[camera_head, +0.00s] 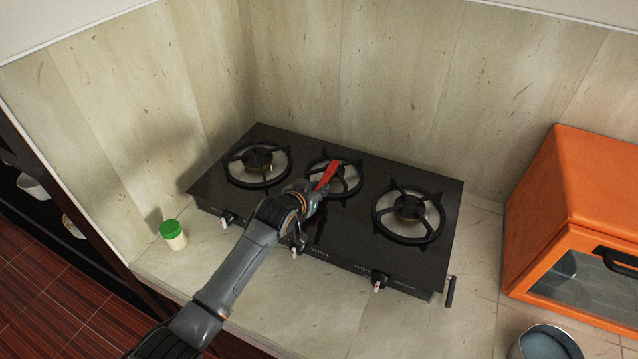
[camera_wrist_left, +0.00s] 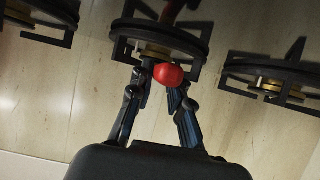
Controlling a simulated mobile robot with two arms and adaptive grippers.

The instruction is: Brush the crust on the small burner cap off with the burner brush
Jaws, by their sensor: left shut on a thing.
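The burner brush, with a red handle (camera_head: 327,175), is held in my left gripper (camera_head: 310,193). The handle slants up and right across the middle burner of the black stove. In the left wrist view the rounded red handle end (camera_wrist_left: 168,75) sits between the two fingers of my left gripper (camera_wrist_left: 160,92). The bristles are not clearly visible. The middle burner (camera_head: 347,184), which looks the smallest, is partly covered by the brush and gripper; its cap and any crust cannot be made out. My right gripper is not in view.
The left burner (camera_head: 257,163) and right burner (camera_head: 409,209) have raised black grates. Knobs line the stove's front (camera_head: 378,280). A green-lidded jar (camera_head: 173,234) stands at left, an orange oven (camera_head: 580,220) at right. A metal pot (camera_head: 546,345) is at lower right. The counter in front is clear.

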